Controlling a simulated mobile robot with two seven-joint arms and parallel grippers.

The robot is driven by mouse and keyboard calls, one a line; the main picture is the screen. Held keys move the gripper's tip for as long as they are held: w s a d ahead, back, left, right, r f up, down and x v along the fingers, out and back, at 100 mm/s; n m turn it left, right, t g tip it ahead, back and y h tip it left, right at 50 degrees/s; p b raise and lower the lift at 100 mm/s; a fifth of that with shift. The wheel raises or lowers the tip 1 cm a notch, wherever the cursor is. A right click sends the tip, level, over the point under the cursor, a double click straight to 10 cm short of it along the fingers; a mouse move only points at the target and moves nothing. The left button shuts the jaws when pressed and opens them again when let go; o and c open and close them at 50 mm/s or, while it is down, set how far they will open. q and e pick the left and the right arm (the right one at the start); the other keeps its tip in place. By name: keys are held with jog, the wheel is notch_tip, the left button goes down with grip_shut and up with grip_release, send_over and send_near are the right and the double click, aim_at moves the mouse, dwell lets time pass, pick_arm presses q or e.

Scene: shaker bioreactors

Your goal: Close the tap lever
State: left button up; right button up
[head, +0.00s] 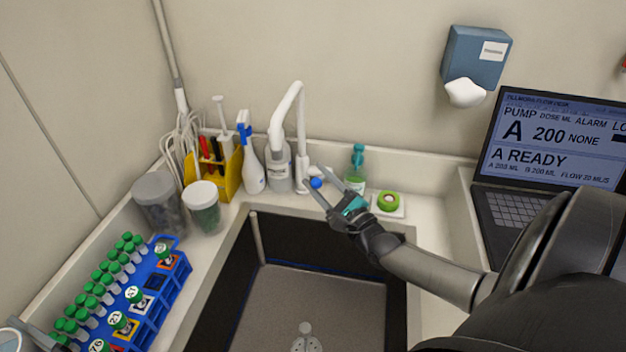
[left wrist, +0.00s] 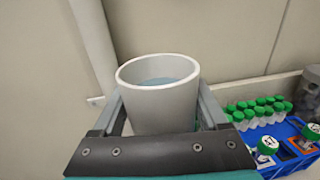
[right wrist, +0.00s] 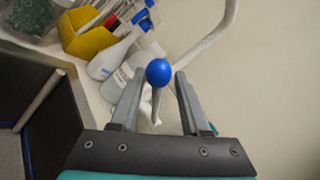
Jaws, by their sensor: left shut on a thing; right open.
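The white tap (head: 301,140) stands behind the sink, its curved spout reaching up and to the left. Its lever ends in a blue ball (head: 316,183). My right gripper (head: 328,186) is open at the lever. In the right wrist view the blue ball (right wrist: 159,72) shows between and just beyond the open fingers (right wrist: 157,95); contact cannot be told. My left gripper (left wrist: 158,112) is shut on a white cup (left wrist: 158,95) with liquid inside, held upright. In the head view, part of the cup (head: 10,340) shows at the lower left edge.
The dark sink (head: 325,300) lies in front of the tap. Spray bottles (head: 250,160) stand left of the tap; a soap bottle (head: 356,170) and green tape roll (head: 388,201) stand right. A blue tube rack (head: 165,295) is at left, a laptop (head: 545,150) at right.

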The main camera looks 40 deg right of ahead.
jog(key=s+f, duration=0.1)
jog(key=s, duration=1.1)
jog(key=shift+a+f, duration=0.35)
jog(key=shift+a, duration=0.1)
jog(key=shift+w, duration=0.1)
